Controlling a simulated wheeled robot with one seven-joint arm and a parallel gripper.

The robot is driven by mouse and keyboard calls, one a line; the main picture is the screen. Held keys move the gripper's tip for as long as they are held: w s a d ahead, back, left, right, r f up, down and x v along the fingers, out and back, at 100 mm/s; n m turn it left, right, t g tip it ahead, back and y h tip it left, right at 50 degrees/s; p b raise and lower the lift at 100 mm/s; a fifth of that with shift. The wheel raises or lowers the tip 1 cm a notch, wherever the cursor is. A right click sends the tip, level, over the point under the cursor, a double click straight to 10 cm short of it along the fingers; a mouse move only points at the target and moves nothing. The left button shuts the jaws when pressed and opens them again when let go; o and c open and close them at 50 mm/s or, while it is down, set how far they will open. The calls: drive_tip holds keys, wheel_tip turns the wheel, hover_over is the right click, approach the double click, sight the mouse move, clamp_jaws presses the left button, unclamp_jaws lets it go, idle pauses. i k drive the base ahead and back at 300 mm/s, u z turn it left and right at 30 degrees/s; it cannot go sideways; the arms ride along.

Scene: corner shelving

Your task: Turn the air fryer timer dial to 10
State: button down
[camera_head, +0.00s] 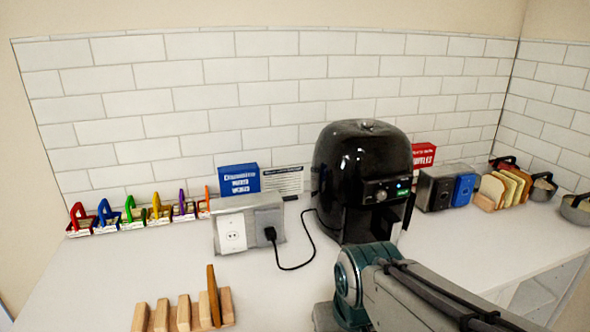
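The black air fryer (345,160) stands upright on the white counter, right of the middle. Its timer dial (381,195) is a small round knob on the front, facing right. A small lit green panel (403,189) is beside the dial. The dial's numbers and pointer are too small to read. My grey and teal arm reaches in from the lower right, in front of the air fryer's base, and hides part of it. My gripper cannot be made out in this view.
A power outlet box (232,233) with a black plug (270,234) and cord lies left of the air fryer. A wooden rack (184,312) is at the front. A toaster (436,188) and bread slices (492,189) stand to the right. Bare counter (120,270) is at left.

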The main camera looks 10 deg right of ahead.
sight(380, 194)
drive_tip(key=u, duration=1.55)
drive_tip(key=k, duration=1.15)
drive_tip(key=z, duration=1.8)
drive_tip(key=i, duration=0.5)
drive_tip(key=z, duration=0.05)
